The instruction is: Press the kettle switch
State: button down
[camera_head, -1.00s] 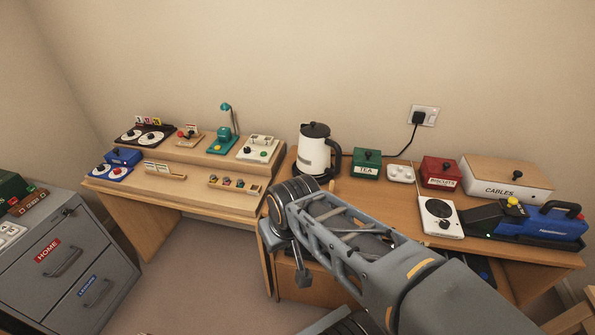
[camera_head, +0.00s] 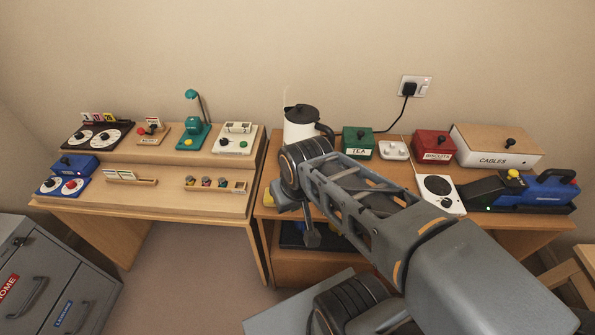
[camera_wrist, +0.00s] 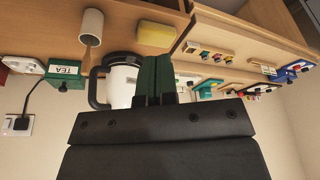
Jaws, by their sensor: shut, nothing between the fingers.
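The white kettle (camera_head: 298,130) with a black lid and black handle stands on the right-hand desk, partly hidden behind my arm. In the wrist view, which is upside down, the kettle (camera_wrist: 122,82) is just left of my gripper (camera_wrist: 157,65), and the fingers cover its right side. My gripper is shut and empty. I cannot tell from this view whether it touches the kettle. The kettle's switch cannot be made out. In the head view I cannot make out the fingers clearly.
The green TEA box (camera_head: 358,142) is right of the kettle. A red biscuit box (camera_head: 433,146), a CABLES box (camera_head: 497,150) and a plugged wall socket (camera_head: 415,86) are further right. In the wrist view a pale cup (camera_wrist: 92,26) and a yellow block (camera_wrist: 157,36) show near the kettle.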

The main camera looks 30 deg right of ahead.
jog(key=w+d+f+m+p, duration=0.2)
jog(key=w+d+m, duration=0.1)
jog(key=w, duration=0.4)
jog(key=w+d+f+m+g+h+p, duration=0.1)
jog(key=w+d+f+m+p, duration=0.2)
jog(key=w, duration=0.4)
jog(key=w+d+f+m+h+p, duration=0.1)
jog(key=w+d+f+m+p, duration=0.2)
jog(key=w, duration=0.4)
jog(key=shift+d+f+g, duration=0.25)
jog(key=shift+d+g, duration=0.05)
jog(key=shift+d, duration=0.3)
jog(key=shift+f, duration=0.1)
jog(key=shift+b+x, duration=1.3)
jog(key=shift+x, duration=2.1)
jog(key=shift+f, duration=0.1)
